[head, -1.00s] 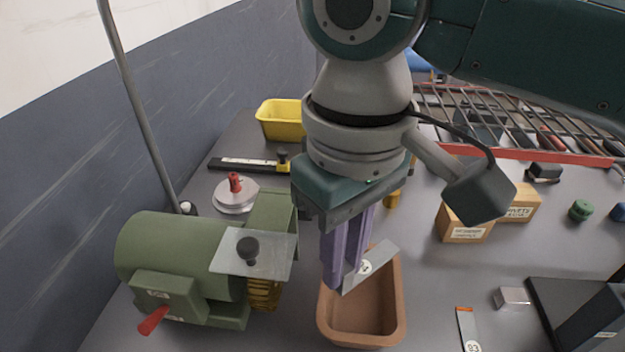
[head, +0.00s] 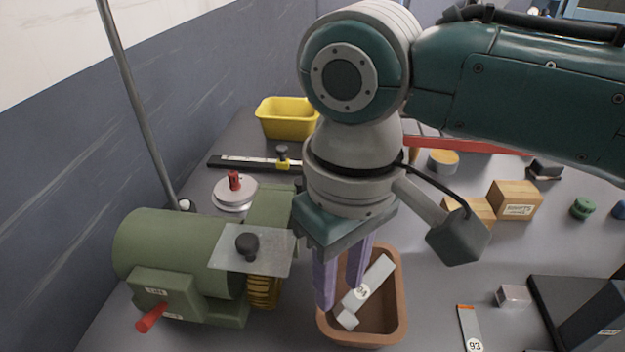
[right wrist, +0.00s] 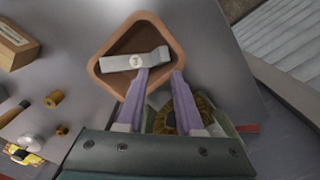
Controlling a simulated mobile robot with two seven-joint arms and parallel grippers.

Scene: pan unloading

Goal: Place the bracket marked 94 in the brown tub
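The grey bracket marked 94 (head: 372,283) lies tilted inside the brown tub (head: 398,318); its label faces up. In the right wrist view the bracket (right wrist: 122,62) lies across the tub (right wrist: 110,82). My right gripper (head: 338,290) is over the left side of the tub, its purple fingers spread apart with nothing between them. In the right wrist view the right gripper (right wrist: 160,72) has one fingertip overlapping the bracket; I cannot tell if they touch. My left gripper is not in view.
A green grinder (head: 180,255) with a clear shield stands close left of the tub. Another bracket, marked 93 (head: 468,325), lies to the right.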

